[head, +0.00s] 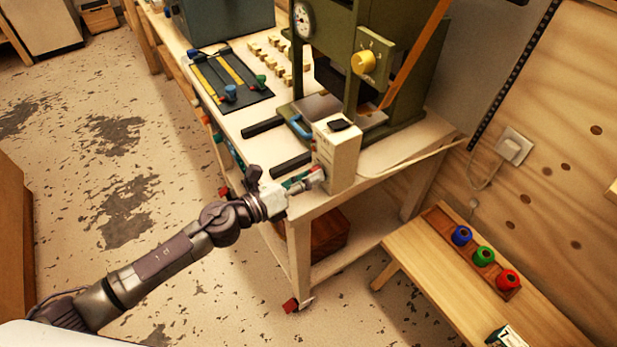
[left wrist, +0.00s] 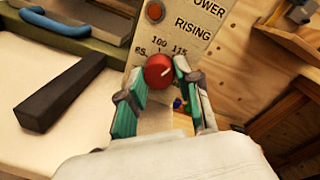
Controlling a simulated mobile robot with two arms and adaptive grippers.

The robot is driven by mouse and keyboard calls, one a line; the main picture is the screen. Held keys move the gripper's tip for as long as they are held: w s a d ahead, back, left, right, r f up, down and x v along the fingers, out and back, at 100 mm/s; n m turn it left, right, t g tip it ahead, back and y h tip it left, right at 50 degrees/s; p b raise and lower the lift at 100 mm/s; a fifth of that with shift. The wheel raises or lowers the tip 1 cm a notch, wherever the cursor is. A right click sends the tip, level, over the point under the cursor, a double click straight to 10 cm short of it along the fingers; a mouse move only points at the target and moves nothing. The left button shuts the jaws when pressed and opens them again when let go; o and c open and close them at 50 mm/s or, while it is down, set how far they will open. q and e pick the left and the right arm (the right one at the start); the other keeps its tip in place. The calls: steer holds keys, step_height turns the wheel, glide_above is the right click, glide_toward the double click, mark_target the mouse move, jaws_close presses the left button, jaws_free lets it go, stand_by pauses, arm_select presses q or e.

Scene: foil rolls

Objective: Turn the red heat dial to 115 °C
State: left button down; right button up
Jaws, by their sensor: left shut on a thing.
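The red heat dial (left wrist: 159,71) is on the front of the pale control box (head: 340,155), below printed marks reading 85, 100 and 115. A pale pointer mark on the dial appears to lean up and right, but its exact reading is too small to tell. My left gripper (head: 305,182) reaches the box from the left in the head view. In the left wrist view its teal fingers (left wrist: 160,76) stand on either side of the dial and are shut on it. My right gripper is not in view.
A green press with a yellow knob (head: 364,62) stands behind the box on the workbench. Dark bars (head: 290,165) lie left of the box. A low wooden bench (head: 425,255) at right holds blue, green and red rolls. The floor at left is open.

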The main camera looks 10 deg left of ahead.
arm_select(q)
steer(key=shift+f, duration=0.1)
steer(key=c, duration=0.8)
jaws_free()
steer(key=v, duration=1.2)
